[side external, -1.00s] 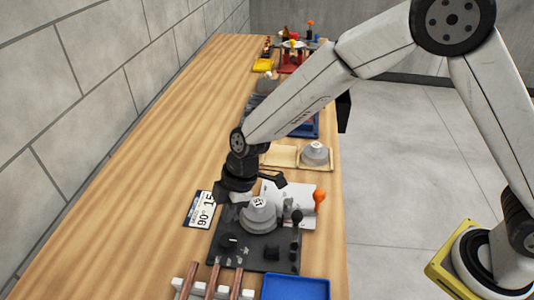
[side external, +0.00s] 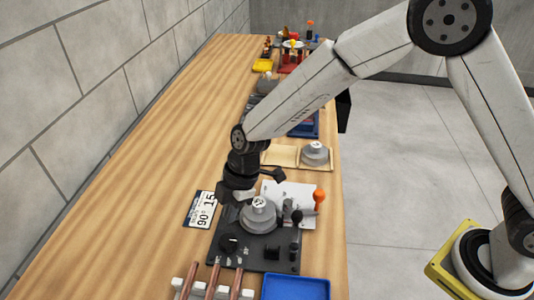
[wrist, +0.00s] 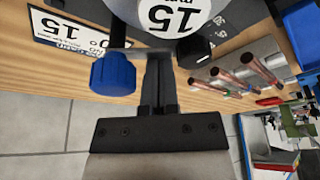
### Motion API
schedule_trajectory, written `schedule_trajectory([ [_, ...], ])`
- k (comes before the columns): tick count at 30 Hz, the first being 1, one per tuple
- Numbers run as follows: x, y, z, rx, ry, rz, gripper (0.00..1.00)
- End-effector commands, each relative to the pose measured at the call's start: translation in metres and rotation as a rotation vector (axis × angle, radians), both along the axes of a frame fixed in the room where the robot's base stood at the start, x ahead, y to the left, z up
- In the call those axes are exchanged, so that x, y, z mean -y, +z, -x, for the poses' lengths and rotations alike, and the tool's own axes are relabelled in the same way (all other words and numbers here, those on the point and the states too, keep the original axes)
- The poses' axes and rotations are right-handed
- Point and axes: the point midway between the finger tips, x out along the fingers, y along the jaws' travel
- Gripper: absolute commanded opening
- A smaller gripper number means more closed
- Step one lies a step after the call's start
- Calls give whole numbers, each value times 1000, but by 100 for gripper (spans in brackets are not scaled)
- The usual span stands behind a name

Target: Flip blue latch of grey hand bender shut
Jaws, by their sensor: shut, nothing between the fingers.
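The grey hand bender stands on a dark base plate (side external: 270,258). Its round grey former (side external: 259,218) bears a white "15" label, which also shows at the top of the wrist view (wrist: 170,12). The blue latch (wrist: 113,75) shows as a ribbed blue knob just left of my fingers in the wrist view, beneath a thin grey bar. It cannot be made out in the side view, where my gripper (side external: 228,212) is at the left of the former. My gripper (wrist: 158,62) is shut and empty, its fingertips close to the bar; I cannot tell whether they touch.
A black knob (wrist: 195,50) lies right of my fingers. Copper tubes (side external: 213,275) rest in a white rack near a blue tray (side external: 297,288). A "15 / 90°" card (side external: 201,210) lies left of the bender. An orange-ended handle (side external: 319,195) stands at right. The table's left side is clear.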

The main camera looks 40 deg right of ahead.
Motion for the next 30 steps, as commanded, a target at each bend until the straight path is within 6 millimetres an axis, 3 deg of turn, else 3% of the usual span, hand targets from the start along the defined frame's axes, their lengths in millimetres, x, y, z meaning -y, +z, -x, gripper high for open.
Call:
schedule_trajectory([
  [8, 4, 0, 1, -1, 101, 0, 0],
  [23, 17, 0, 3, -1, 458, 0, 0],
  [30, 22, 0, 3, 0, 457, 0, 0],
])
